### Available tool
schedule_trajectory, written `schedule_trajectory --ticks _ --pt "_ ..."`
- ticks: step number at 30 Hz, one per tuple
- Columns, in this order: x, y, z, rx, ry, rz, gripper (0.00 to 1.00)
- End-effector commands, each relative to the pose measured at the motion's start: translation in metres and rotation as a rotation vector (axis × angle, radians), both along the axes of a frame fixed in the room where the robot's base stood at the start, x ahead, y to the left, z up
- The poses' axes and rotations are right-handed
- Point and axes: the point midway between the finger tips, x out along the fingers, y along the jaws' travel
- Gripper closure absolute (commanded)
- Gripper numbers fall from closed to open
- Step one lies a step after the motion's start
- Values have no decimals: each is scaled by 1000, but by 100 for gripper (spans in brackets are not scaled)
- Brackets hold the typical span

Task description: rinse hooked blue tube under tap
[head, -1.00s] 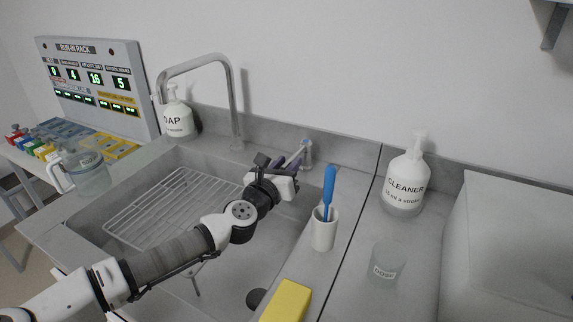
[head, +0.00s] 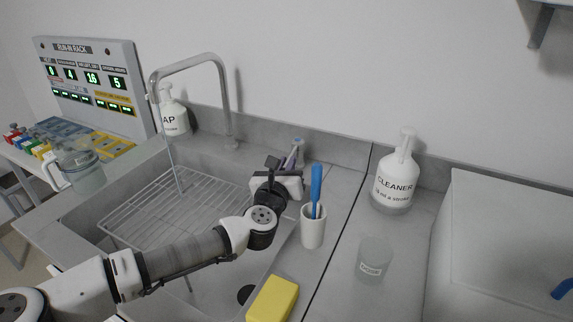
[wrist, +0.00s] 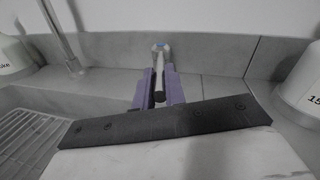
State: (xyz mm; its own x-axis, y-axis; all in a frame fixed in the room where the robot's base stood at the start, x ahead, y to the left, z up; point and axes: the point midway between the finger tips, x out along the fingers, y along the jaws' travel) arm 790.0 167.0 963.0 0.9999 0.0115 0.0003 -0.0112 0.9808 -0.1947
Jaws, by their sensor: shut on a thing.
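My gripper (head: 290,160) is at the back edge of the sink, beside the tap's base. In the wrist view its purple fingers (wrist: 160,92) are shut on the grey tap lever (wrist: 158,52), which has a blue mark. The tap spout (head: 190,64) arches over the sink, and a thin stream of water (head: 173,150) falls from it onto the wire rack (head: 170,213). A blue piece (head: 562,288) shows at the right edge of the head view, cut off by the frame; I cannot tell if it is the hooked tube.
A white cup (head: 313,230) with a blue-handled tool (head: 316,185) stands right of my gripper. A yellow sponge (head: 272,298), a clear dose cup (head: 373,258) and a cleaner bottle (head: 396,180) are on the counter. A soap bottle (head: 172,112) stands behind the sink.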

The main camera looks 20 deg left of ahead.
Motion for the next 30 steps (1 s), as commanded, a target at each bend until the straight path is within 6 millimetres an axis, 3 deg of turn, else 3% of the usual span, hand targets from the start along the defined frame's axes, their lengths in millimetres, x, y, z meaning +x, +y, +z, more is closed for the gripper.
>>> schedule_trajectory --ticks 10,11,15,25,30 --pt "0 -1 1 1 0 7 100" --pt "0 -1 1 1 0 7 84" --pt "0 -1 1 1 0 7 66" --pt "-3 -1 0 0 1 8 66" --pt "-24 0 -2 1 0 10 66"
